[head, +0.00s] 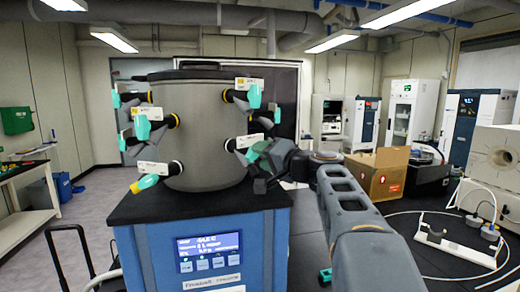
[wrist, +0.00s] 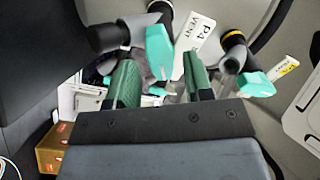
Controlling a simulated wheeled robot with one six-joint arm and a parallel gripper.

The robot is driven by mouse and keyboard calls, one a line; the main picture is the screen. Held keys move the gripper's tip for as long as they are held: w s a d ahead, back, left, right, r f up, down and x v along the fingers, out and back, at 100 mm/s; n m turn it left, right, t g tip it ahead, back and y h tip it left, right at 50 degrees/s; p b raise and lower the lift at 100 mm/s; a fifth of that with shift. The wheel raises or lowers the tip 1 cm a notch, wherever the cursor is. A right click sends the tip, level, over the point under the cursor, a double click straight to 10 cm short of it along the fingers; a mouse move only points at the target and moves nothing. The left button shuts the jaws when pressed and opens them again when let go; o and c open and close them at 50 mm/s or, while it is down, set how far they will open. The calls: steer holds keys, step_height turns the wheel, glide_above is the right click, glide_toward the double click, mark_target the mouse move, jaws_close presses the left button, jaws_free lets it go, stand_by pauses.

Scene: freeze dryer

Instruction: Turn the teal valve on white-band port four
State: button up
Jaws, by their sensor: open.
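A grey drum (head: 198,125) carries several side ports with teal valve handles. In the wrist view, a white tag reading "P4 VENT" (wrist: 193,33) hangs beside a dark port with a teal valve handle (wrist: 160,50). My gripper (wrist: 160,72) is open, with its two green fingers pointing at this valve. The handle appears in line with the gap between the fingertips; I cannot tell whether they touch it. In the head view, my gripper (head: 264,150) is at the drum's lower right port and partly hides it. The port's band colour is unclear.
A second teal handle (wrist: 256,84) on a yellow-banded port is close to the right finger. The drum stands on a blue cabinet with a display (head: 209,250). A cardboard box (head: 378,174) stands on the right. Upper right port handle (head: 254,97) is above my gripper.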

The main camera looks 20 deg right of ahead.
steer(key=shift+x, duration=0.85)
steer(key=shift+c, duration=0.3)
jaws_close()
steer(key=shift+f, duration=0.1)
steer(key=shift+d+f+n+b, duration=0.1)
steer(key=shift+d+n+b, duration=0.05)
steer(key=shift+n+b, duration=6.5)
steer(key=shift+m+b, duration=0.55)
steer(key=shift+b, duration=0.35)
